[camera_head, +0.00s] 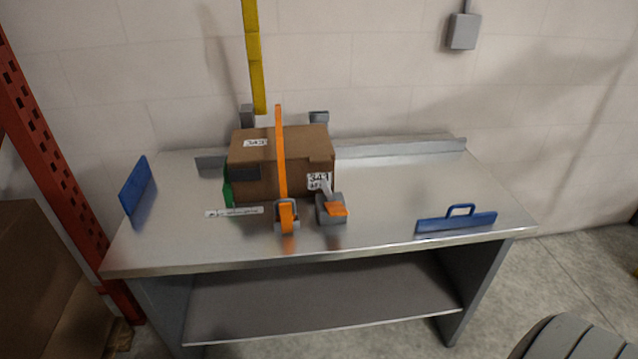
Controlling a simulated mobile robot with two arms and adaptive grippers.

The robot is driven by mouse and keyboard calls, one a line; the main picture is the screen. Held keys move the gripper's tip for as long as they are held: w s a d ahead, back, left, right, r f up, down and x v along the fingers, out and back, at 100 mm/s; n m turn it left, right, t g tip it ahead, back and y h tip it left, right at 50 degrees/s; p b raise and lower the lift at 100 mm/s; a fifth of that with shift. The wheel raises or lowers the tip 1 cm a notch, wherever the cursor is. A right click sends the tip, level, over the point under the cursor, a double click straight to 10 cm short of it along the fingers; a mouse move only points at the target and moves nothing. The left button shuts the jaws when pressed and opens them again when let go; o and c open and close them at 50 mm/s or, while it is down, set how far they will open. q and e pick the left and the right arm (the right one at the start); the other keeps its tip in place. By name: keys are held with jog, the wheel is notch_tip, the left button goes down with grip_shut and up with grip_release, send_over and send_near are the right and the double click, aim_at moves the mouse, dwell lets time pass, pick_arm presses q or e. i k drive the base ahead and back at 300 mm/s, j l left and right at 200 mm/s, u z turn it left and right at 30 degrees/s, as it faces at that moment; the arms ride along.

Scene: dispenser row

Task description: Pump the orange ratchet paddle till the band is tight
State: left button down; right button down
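An orange band (280,150) runs over the top of a brown cardboard box (255,184) and down its front on a steel table. At its lower end is a grey buckle with an orange part (287,215) near the table's front edge. Just right of it stands a second grey fitting with an orange paddle (334,210) and a slanted light grey lever. I cannot tell which of the two is the ratchet paddle, or how tight the band is. Neither of my grippers is in view.
The steel table (390,180) is bare to the right of the box, up to a blue handled plate (457,221). A blue panel (137,186) stands at the left end. A yellow strip (253,60) hangs behind the box. A red rack post (50,150) is at the left.

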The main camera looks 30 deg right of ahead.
aim_at(334, 209)
jog(key=z, duration=1.15)
